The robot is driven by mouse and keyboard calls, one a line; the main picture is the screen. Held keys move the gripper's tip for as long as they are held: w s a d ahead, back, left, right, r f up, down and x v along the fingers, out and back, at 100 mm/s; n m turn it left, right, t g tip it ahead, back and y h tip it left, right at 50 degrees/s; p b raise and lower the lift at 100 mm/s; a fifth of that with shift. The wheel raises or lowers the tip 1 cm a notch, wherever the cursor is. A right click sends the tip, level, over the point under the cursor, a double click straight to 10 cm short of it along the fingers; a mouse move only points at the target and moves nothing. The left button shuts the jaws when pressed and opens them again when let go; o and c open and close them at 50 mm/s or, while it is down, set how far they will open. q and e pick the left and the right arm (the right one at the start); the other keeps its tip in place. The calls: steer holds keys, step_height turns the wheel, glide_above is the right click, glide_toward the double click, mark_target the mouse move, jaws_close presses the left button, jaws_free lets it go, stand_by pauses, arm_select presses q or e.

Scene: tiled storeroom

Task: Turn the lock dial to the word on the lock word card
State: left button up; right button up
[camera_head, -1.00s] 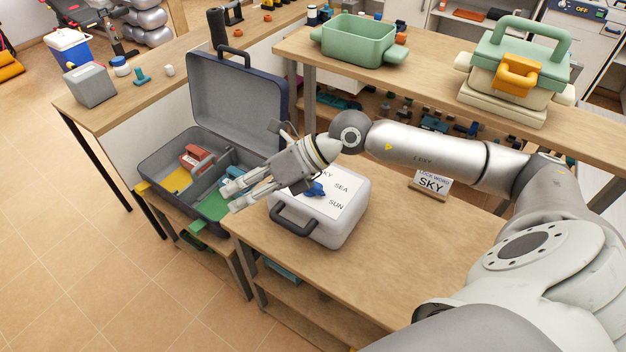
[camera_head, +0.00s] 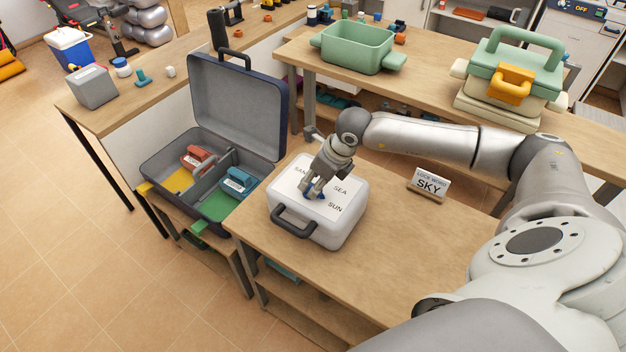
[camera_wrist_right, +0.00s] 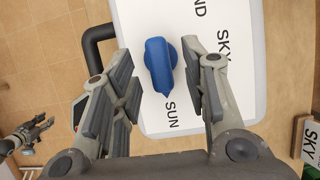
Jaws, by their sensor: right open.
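The white lock case (camera_head: 345,228) stands on the wooden bench with SAND, SEA and SUN readable on its lid. Its blue lock dial (camera_wrist_right: 160,65) shows in the right wrist view, narrow end toward SUN; SKY is printed to the right. My right gripper (camera_head: 313,190) is over the lid, pointing down. It is open, with its fingers on either side of the dial and gaps visible. The lock word card (camera_head: 429,186) reads SKY and stands on the bench right of the case. A dark gripper-like part, perhaps my left gripper (camera_wrist_right: 28,132), shows at the wrist view's left edge.
An open dark suitcase (camera_head: 238,100) with coloured items stands left of the case. The case's black handle (camera_head: 294,222) faces the front. A green bin (camera_head: 357,45) and a green-and-cream box (camera_head: 515,55) stand on the back bench. The bench's right front is clear.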

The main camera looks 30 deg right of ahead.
steer(key=shift+x, duration=1.05)
jaws_close()
